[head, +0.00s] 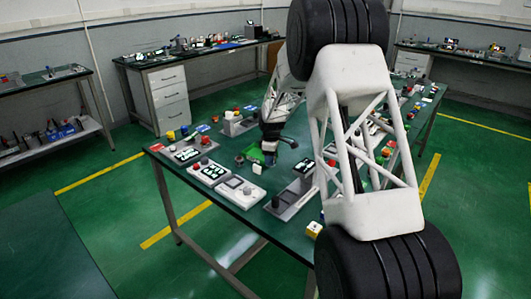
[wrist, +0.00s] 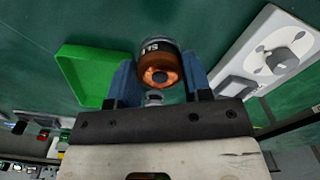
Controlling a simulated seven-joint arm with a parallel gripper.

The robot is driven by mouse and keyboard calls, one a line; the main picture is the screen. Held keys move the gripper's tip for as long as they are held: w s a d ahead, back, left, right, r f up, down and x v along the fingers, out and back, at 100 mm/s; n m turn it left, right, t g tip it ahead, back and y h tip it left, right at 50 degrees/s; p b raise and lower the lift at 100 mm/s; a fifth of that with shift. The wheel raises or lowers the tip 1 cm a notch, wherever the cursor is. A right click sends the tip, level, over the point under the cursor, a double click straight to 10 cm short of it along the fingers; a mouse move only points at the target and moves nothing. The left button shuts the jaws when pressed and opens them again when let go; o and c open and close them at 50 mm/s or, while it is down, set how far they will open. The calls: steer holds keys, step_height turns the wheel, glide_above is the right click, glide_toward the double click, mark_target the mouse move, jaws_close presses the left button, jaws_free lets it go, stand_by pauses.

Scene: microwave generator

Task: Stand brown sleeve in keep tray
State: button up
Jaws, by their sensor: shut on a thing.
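The brown sleeve (wrist: 158,70), a short cylinder with a dark band, a white printed mark and a copper-coloured end, sits between the blue fingers of my gripper (wrist: 158,75) in the wrist view. My gripper is shut on it. The green tray (wrist: 82,75), a shallow square with raised walls, lies just left of the left finger, and the sleeve is outside its outline there. In the head view the tray (head: 254,153) shows beside my gripper (head: 269,158) on the table. The sleeve cannot be made out there.
A white panel with a grey knob (wrist: 284,60) lies close to the right finger. In the head view, white and grey device boxes (head: 240,189) stand along the near table edge. My arm hides part of the table's right side.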

steer(key=w, duration=0.8)
steer(key=w+a+f, duration=0.1)
steer(key=w, duration=0.3)
steer(key=shift+w+f, duration=0.1)
steer(key=shift+w, duration=0.1)
steer(key=shift+f, duration=1.75)
steer(key=shift+f, duration=0.1)
steer(key=o, duration=1)
step_height(320, 180, up, 12)
steer(key=shift+r, duration=0.1)
